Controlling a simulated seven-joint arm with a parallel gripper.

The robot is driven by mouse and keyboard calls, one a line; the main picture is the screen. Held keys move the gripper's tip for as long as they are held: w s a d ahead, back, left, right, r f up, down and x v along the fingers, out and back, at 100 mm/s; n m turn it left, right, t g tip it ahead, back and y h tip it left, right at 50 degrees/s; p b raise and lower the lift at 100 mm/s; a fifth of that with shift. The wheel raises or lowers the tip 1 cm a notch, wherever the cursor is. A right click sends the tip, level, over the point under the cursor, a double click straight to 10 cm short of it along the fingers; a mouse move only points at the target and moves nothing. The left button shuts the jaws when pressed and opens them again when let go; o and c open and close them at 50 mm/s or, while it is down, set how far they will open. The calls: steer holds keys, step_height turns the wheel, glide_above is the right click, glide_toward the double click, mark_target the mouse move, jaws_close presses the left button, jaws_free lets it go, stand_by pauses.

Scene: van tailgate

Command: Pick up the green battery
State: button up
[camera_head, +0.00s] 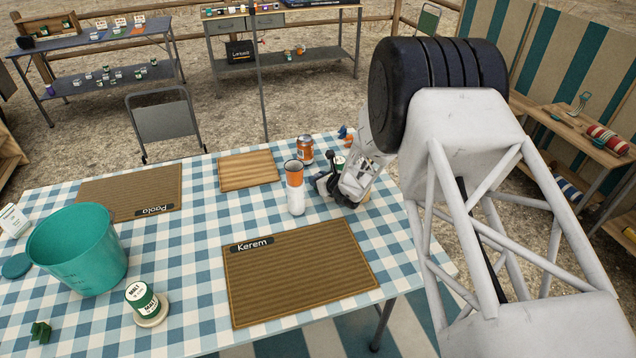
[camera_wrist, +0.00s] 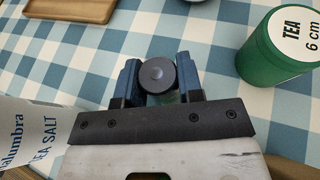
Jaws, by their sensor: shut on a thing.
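My gripper (camera_wrist: 160,82) is low over the checked table, fingers pointing away in the wrist view. Its two blue fingers are shut on a small upright cylinder with a dark grey round end, the green battery (camera_wrist: 158,75). Only a sliver of green shows below that end. In the head view my gripper (camera_head: 325,184) is at the table's right part, and the battery cannot be made out there. I cannot tell whether the battery touches the tabletop.
A green tea tin (camera_wrist: 282,48) stands close right of my gripper; a sea salt container (camera_wrist: 32,130) stands close left. An orange can (camera_head: 305,149) and a wooden board (camera_head: 248,171) are nearby. The Kerem mat (camera_head: 300,275), teal bucket (camera_head: 78,252) and a labelled tin (camera_head: 142,298) are farther off.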

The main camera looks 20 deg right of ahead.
steer(key=shift+r, duration=0.2)
steer(key=shift+r, duration=0.5)
steer(key=shift+s+r, duration=0.2)
steer(key=shift+r, duration=0.4)
steer(key=shift+s+r, duration=0.2)
steer(key=shift+r, duration=0.35)
steer(key=s, duration=0.5)
steer(key=s+a+r, duration=0.1)
steer(key=s, duration=0.4)
steer(key=s+a, duration=0.1)
steer(key=s, duration=0.4)
steer(key=shift+r, duration=0.2)
steer(key=shift+r, duration=0.1)
